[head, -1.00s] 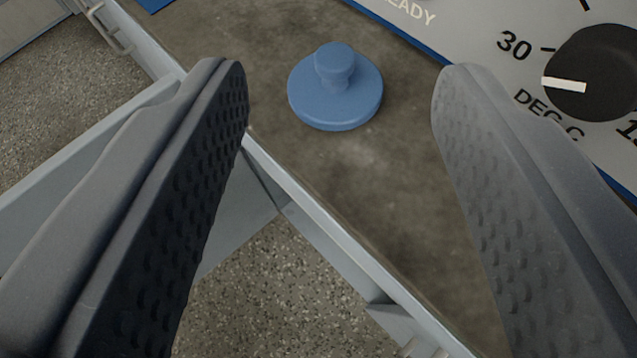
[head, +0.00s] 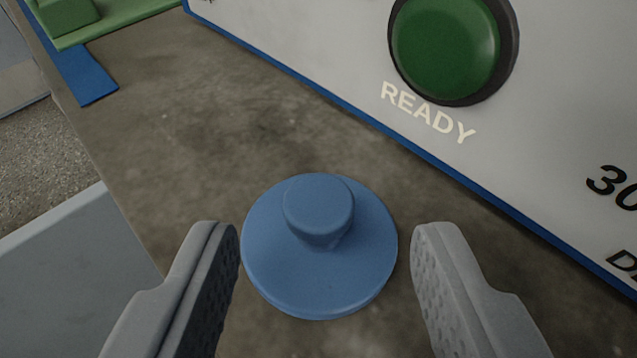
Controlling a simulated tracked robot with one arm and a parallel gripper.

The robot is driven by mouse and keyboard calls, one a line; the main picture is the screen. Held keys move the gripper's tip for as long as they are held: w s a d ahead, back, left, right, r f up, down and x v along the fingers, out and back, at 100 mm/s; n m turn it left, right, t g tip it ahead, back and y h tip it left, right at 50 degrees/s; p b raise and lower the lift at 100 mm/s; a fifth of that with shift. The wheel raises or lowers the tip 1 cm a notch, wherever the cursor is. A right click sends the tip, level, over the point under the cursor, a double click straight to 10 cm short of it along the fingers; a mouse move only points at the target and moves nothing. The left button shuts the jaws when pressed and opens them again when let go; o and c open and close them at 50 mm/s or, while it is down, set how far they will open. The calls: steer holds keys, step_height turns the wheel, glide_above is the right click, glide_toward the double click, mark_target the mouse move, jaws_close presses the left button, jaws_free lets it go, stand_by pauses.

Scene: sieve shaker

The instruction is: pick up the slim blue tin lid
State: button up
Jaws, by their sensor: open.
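The blue tin lid (head: 345,275) is a slim round disc with a raised knob on top. It lies flat, knob up, on the brown-grey worktop, low in the middle of the head view. My gripper (head: 325,240) is open, with one finger to the left of the lid and one to the right. A small gap shows between each fingertip and the lid's rim in the picture. Nothing is held. The whole lid is visible.
A pale panel with a blue edge, a green READY button (head: 447,47) and dial markings stands behind and right of the lid. A green object (head: 105,18) and a blue strip (head: 85,75) are at the upper left. The worktop (head: 190,110) between is clear; its edge runs down the left.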

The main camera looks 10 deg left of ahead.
mark_target(318, 220)
steer(key=shift+b+x, duration=0.4)
steer(key=shift+x, duration=2.65)
steer(key=shift+a+r, duration=0.1)
jaws_close()
